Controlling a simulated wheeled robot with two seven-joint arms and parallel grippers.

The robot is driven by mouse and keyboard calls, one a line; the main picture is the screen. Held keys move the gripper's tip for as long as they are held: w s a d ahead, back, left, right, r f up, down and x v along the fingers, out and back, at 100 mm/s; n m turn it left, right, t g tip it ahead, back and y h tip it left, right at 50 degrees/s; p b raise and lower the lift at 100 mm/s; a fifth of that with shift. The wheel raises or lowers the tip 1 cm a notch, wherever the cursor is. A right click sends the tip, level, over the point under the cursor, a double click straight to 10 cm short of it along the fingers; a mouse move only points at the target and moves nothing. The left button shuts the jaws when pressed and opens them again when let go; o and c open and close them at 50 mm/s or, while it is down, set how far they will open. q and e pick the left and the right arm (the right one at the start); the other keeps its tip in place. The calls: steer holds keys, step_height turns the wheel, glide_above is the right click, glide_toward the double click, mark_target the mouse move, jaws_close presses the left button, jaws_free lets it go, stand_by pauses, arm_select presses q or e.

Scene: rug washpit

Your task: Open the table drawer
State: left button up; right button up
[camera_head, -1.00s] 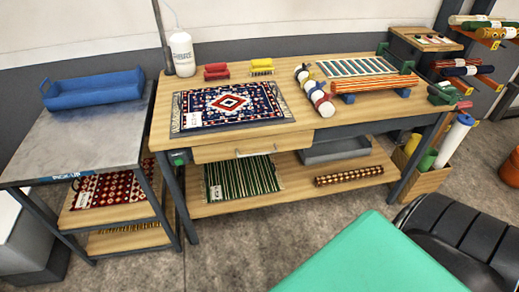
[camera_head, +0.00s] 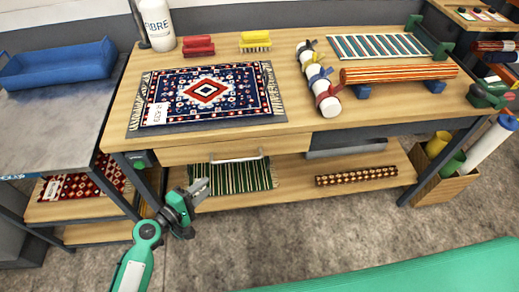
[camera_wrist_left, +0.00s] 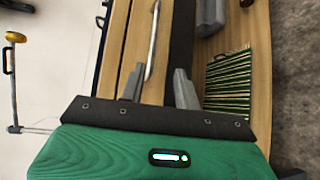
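The wooden table (camera_head: 290,60) has a shallow drawer (camera_head: 185,154) under its top, and the drawer looks shut. A thin metal bar handle (camera_head: 238,158) runs along the drawer front. In the left wrist view the handle (camera_wrist_left: 152,40) stands beyond my fingertips, in line with the gap between them. My left gripper (camera_head: 201,187) is below and left of the handle in the head view, in front of the lower shelf. Its two fingers (camera_wrist_left: 157,86) are apart with nothing between them. My right gripper is not in view.
A patterned rug (camera_head: 210,95) lies on the tabletop above the drawer. A green striped rug (camera_head: 245,178) lies on the lower shelf. A metal side table (camera_head: 50,120) with a blue tray (camera_head: 58,64) stands at left. The floor before the table is clear.

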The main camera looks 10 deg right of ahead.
mark_target(234, 160)
arm_select(q)
steer(key=x, duration=0.4)
steer(key=r+p+x, duration=0.1)
steer(key=x, duration=0.9)
steer(key=shift+s+d+r+p, duration=0.15)
steer(key=shift+d+r+p, duration=0.05)
steer(key=shift+p, duration=0.2)
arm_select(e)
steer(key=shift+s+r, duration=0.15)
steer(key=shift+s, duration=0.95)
arm_select(q)
jaws_close()
